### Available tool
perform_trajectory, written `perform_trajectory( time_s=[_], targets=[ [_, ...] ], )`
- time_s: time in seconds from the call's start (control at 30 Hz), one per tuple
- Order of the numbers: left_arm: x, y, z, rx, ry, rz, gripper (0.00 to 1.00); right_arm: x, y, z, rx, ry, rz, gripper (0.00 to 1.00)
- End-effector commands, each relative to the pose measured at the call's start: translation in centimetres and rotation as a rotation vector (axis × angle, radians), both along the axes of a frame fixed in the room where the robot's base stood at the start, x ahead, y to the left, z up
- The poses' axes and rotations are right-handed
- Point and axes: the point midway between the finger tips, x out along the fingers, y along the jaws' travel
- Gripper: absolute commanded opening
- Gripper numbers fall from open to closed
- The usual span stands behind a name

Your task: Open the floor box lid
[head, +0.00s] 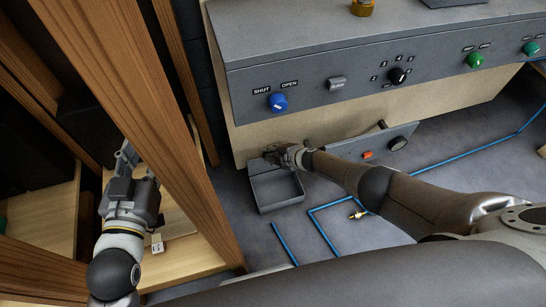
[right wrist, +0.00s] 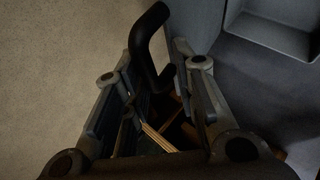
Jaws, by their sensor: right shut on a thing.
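The floor box (head: 277,207) is a grey open-topped box on the floor against the beige panel, and its inside shows. Its grey edge and hollow also show in the right wrist view (right wrist: 272,38). My right gripper (head: 283,154) is at the box's back edge. In the right wrist view it is shut on a black bent handle (right wrist: 150,42). The lid itself is mostly hidden by the gripper; its exact angle cannot be told. My left gripper (head: 126,158) is at the left, by the wooden post, away from the box; its jaw opening is unclear.
A wooden post (head: 150,90) stands between my left arm and the box. Above the box is a grey control panel with a blue knob (head: 278,102).

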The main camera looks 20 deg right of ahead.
Motion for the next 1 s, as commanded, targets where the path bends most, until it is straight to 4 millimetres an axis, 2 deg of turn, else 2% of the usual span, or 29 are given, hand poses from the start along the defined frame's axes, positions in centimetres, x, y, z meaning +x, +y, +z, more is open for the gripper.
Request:
perform_trajectory(
  time_s=[0.37, 0.4, 0.47, 1.0],
  targets=[
    [0.02, -0.04, 0.09, -0.002, -0.007, -0.001, 0.40, 0.12, 0.27, 0.06, -0.004, -0.004, 0.010, 0.00],
    [0.02, -0.04, 0.09, -0.002, -0.007, -0.001, 0.40, 0.11, 0.27, 0.05, -0.004, -0.004, 0.010, 0.28],
    [0.02, -0.05, 0.10, -0.002, -0.007, -0.001, 0.40, 0.09, 0.26, 0.04, -0.004, -0.004, 0.009, 0.34],
    [0.05, 0.00, 0.13, -0.002, -0.007, 0.000, 0.40, 0.00, -0.55, 0.54, -0.008, -0.005, 0.003, 0.34]
  ],
)
